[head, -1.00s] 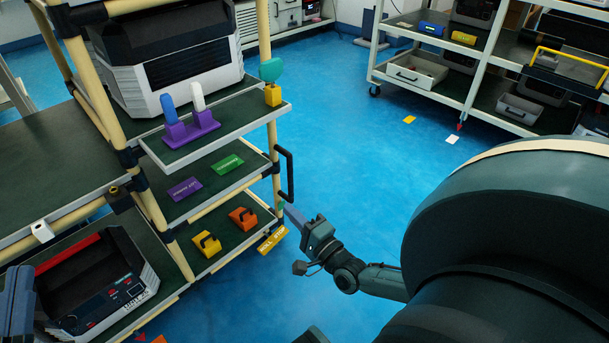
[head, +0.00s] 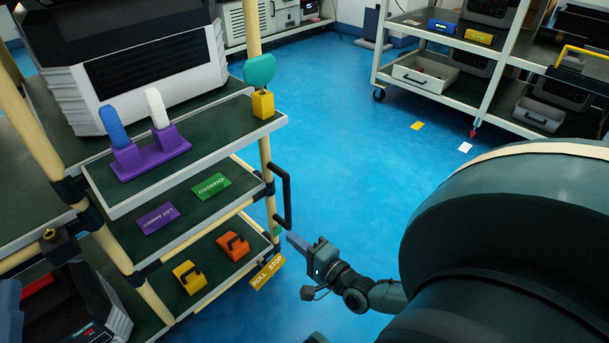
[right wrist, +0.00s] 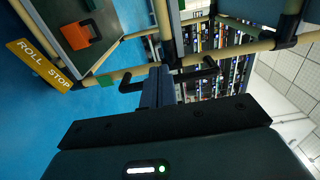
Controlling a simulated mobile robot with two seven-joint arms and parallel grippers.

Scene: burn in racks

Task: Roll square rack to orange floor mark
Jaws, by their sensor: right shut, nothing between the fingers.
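A tube-frame rack (head: 264,165) with cream posts and dark green shelves fills the left of the head view. A black handle (head: 286,192) stands on its right post. My right gripper (head: 291,238) is shut and empty just below the handle in the head view. In the right wrist view its blue fingers (right wrist: 160,86) overlap the black handle (right wrist: 130,85); I cannot tell whether they touch it. My left gripper is not identifiable.
The rack carries a large grey-and-black unit (head: 150,75), a purple holder (head: 150,153) and orange (head: 233,246) and yellow (head: 188,277) blocks. A ROLL STOP tag (head: 267,272) hangs low. A white shelf unit (head: 440,95) stands back right.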

